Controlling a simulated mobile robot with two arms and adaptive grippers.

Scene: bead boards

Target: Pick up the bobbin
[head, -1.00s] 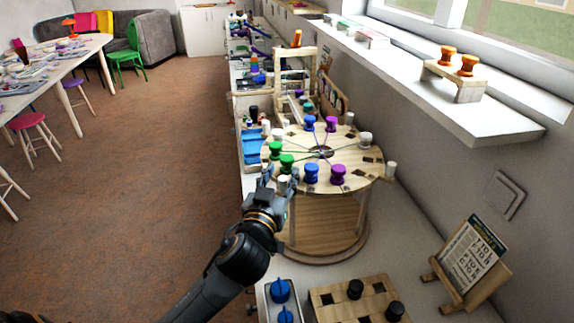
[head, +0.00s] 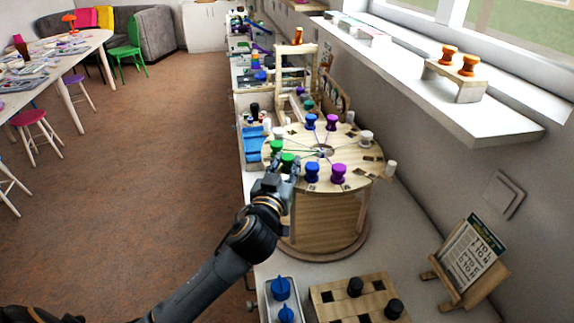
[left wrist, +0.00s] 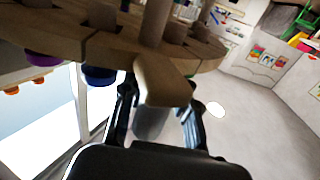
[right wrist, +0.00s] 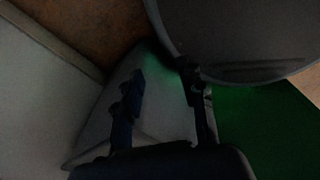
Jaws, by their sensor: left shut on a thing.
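Bobbins stand on a round wooden turntable (head: 330,205): green ones (head: 287,163) at the left, blue (head: 312,172) and purple (head: 338,174) at the front, more at the back. My left gripper (head: 284,172) is at its front left edge, below the green bobbins. In the left wrist view, which looks upside down, its fingers (left wrist: 160,110) close around a pale peg (left wrist: 150,122) at a wooden tab (left wrist: 163,82) on the rim. Blue (left wrist: 100,75) and purple (left wrist: 43,59) bobbins show beside it. My right gripper (right wrist: 166,90) is open and empty in a dark view.
A wooden board with black knobs (head: 325,300) and a tray with blue knobs (head: 272,300) lie in front. A card on a stand (head: 468,255) is at the right. Orange bobbins (head: 468,66) sit on the window sill. A wooden frame stands behind the turntable.

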